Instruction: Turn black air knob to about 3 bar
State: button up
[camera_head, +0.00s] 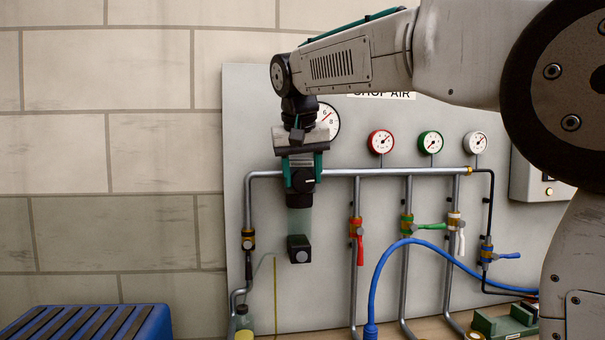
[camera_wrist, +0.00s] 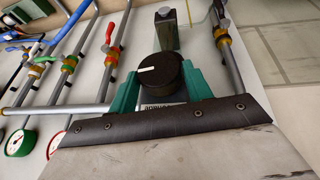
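The black air knob (camera_head: 303,180) sits on the regulator on the grey panel, above a clear bowl (camera_head: 299,220). In the wrist view the knob (camera_wrist: 161,73) shows a white pointer mark toward the left of its face. My gripper (camera_head: 303,170) has one teal finger on each side of the knob; in the wrist view the fingers (camera_wrist: 160,85) appear to press against its sides. A large white pressure gauge (camera_head: 328,122) is partly hidden behind my gripper; its 6 and 8 show, but I cannot read its pointer.
A grey pipe (camera_head: 400,172) runs right from the regulator. Red (camera_head: 381,142), green (camera_head: 430,142) and white (camera_head: 475,142) gauges stand above it. Coloured valve levers, including a red one (camera_head: 359,245), and a blue hose (camera_head: 378,275) lie right. A blue slatted box (camera_head: 150,322) is at lower left.

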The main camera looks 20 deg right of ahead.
jog(key=c, duration=0.4)
jog(key=shift+c, duration=0.2)
jog(key=h, duration=0.2)
jog(key=a+n+h, duration=0.1)
jog(key=h, duration=0.2)
jog(key=shift+w+f, duration=0.1)
jog(key=shift+f, duration=0.1)
jog(key=h, duration=0.3)
jog(key=n+g+h, duration=0.1)
jog(key=shift+a+f, duration=0.25)
jog(key=shift+a+f+n+h, duration=0.15)
jog(key=shift+n+h, duration=0.15)
jog(key=shift+h, duration=0.65)
jog(key=shift+d+f+n+h, duration=0.1)
jog(key=shift+n+h, duration=0.2)
jog(key=shift+h, duration=0.65)
jog(key=o, duration=1)
